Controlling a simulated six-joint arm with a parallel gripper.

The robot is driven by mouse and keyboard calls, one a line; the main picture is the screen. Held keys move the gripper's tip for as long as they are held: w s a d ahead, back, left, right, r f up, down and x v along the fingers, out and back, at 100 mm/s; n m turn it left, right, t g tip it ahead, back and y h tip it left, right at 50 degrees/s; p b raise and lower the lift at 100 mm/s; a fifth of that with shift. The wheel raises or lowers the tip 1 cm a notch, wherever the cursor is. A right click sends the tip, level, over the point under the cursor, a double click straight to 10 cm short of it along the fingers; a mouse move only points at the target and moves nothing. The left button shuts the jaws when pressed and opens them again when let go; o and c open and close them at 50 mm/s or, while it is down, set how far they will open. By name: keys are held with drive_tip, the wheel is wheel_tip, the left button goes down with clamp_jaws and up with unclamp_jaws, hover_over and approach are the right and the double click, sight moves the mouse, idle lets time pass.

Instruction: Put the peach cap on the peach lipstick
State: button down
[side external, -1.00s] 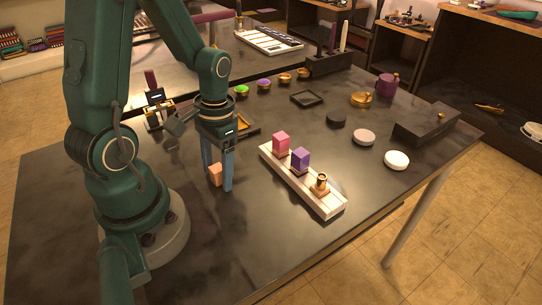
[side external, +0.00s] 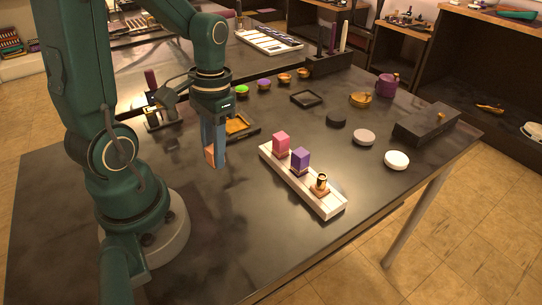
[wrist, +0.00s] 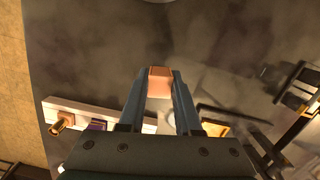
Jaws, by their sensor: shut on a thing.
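The peach cap (side external: 210,156) is a small peach block held between the fingertips of my gripper (side external: 217,160), raised above the table. The wrist view also shows the cap (wrist: 160,82) between the two fingers (wrist: 159,90). The lipstick (side external: 321,180) without a cap stands at the near right end of a white holder (side external: 330,206); its body is gold with a dark top and a peach-coloured base. The wrist view shows this lipstick (wrist: 61,124) at the left. My gripper is left of the holder in the side view, apart from it.
Pink (side external: 281,143) and purple (side external: 300,159) capped lipsticks stand on the same holder. A black tray with a gold inside (side external: 237,124) lies behind my gripper. Round discs, including a white one (side external: 397,160), lie to the right.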

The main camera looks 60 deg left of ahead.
sight(211, 149)
wheel_tip(211, 149, up, 4)
drive_tip(key=shift+f, duration=0.1)
drive_tip(key=shift+r+n, duration=0.3)
drive_tip(key=shift+r, duration=0.35)
drive_tip(key=w+d+r, duration=0.3)
drive_tip(key=w+r, duration=0.2)
drive_tip(key=w, duration=0.5)
drive_tip(key=w+d+f+m, duration=0.2)
drive_tip(key=w+d, duration=0.2)
drive_tip(key=d, duration=0.7)
drive_tip(key=shift+w+d+m, duration=0.15)
drive_tip(key=shift+d+m, duration=0.15)
drive_tip(key=shift+d, duration=0.05)
drive_tip(key=shift+f, duration=2.8)
